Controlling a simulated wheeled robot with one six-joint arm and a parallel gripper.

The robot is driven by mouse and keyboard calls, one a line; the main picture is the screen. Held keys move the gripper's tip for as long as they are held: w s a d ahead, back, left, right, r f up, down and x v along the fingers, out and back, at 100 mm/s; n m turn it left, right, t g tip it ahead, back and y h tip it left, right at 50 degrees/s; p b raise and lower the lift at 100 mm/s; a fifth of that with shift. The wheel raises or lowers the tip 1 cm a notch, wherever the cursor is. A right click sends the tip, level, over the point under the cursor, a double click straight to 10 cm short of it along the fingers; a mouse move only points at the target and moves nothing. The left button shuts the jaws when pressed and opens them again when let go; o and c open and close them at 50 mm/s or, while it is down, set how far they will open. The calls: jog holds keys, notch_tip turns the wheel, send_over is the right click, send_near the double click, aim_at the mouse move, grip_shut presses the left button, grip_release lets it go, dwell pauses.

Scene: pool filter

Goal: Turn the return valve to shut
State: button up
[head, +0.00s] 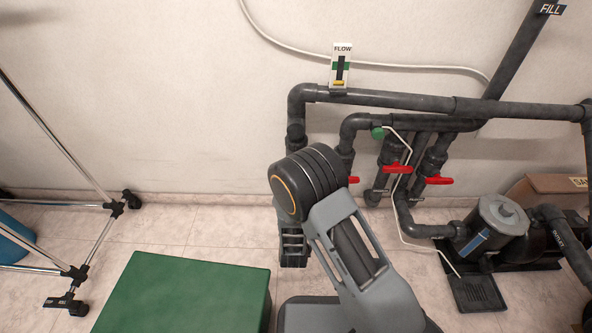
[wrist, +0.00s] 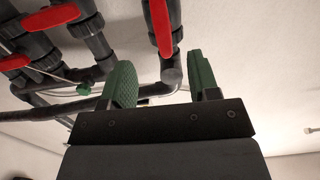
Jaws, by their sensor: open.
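Three red valve handles show on the dark pipes. In the wrist view the nearest red handle (wrist: 161,28) points lengthwise toward the gap of my gripper (wrist: 160,62). My gripper is open, with a green finger on each side of that gap, and holds nothing. The handle's end lies about level with the fingertips; I cannot tell its depth or any contact. In the head view the left red handle (head: 354,180) is mostly hidden behind my arm. The middle handle (head: 398,168) and right handle (head: 438,181) lie crosswise. No label marking the return valve is readable.
A pump (head: 500,222) stands at the right on the floor. A green box (head: 180,295) is in front at the left, beside a metal frame (head: 75,160). A flow gauge (head: 341,68) is on the upper pipe. A white hose (head: 405,165) runs near the valves.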

jog(key=shift+t, duration=0.4)
jog(key=w+b, duration=0.1)
jog(key=w, duration=0.3)
jog(key=w+b, duration=0.1)
jog(key=w, duration=0.4)
jog(key=w+r+b, duration=0.1)
jog(key=w+b, duration=0.1)
jog(key=w, duration=0.3)
jog(key=shift+r, duration=0.1)
jog(key=shift+s, duration=0.1)
jog(key=c, duration=0.9)
